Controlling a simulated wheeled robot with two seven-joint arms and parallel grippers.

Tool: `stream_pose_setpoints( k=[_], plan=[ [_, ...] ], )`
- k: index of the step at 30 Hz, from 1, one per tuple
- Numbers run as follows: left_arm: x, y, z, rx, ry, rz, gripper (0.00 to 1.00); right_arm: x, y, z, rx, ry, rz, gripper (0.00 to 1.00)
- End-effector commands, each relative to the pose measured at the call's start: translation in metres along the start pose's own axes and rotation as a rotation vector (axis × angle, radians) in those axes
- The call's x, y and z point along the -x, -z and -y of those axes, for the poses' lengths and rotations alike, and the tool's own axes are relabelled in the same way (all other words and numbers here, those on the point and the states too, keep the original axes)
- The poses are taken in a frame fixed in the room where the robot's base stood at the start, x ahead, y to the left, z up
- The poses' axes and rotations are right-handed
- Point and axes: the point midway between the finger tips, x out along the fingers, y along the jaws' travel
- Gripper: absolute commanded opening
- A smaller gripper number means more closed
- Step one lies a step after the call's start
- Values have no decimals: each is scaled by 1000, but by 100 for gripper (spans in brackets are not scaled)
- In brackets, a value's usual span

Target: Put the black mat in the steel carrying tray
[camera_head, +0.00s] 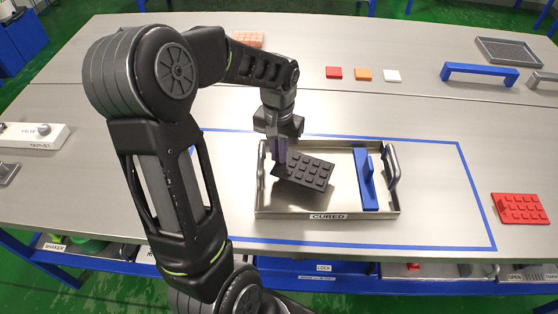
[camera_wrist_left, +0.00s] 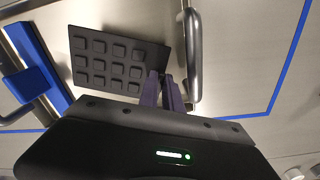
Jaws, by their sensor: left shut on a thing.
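The black mat (camera_head: 304,171) has rows of raised square studs. In the head view it is tilted over the left part of the steel carrying tray (camera_head: 328,214), which is labelled CURED. My left gripper (camera_head: 278,160) is shut on the mat's left edge. In the left wrist view the mat (camera_wrist_left: 112,62) hangs from the fingertips (camera_wrist_left: 165,85), close to one tray handle (camera_wrist_left: 194,50). I cannot tell whether the mat touches the tray floor. My right gripper is not in view.
A blue bracket (camera_head: 366,180) stands inside the tray at its right end, beside the right handle (camera_head: 391,166). Blue tape (camera_head: 470,180) outlines the area around the tray. A red studded mat (camera_head: 519,208) lies to the right. Small red, orange and white squares (camera_head: 363,74) lie behind.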

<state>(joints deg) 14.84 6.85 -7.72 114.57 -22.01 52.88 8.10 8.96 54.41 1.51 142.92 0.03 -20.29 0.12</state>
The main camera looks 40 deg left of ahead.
Motion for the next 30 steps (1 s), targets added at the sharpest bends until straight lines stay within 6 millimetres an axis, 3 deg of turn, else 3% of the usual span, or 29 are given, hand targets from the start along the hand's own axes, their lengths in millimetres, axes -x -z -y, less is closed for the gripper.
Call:
stream_pose_setpoints(
  k=[5,14,25,26,30],
  plan=[
    [-2,0,0,0,0,0,0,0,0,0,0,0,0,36],
    [-37,0,0,-1,0,1,0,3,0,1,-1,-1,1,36],
    [-42,0,0,-1,0,-1,0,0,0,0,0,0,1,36],
    [-42,0,0,-1,0,-1,9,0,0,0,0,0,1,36],
    [-41,0,0,-1,0,-1,18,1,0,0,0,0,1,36]
  ],
)
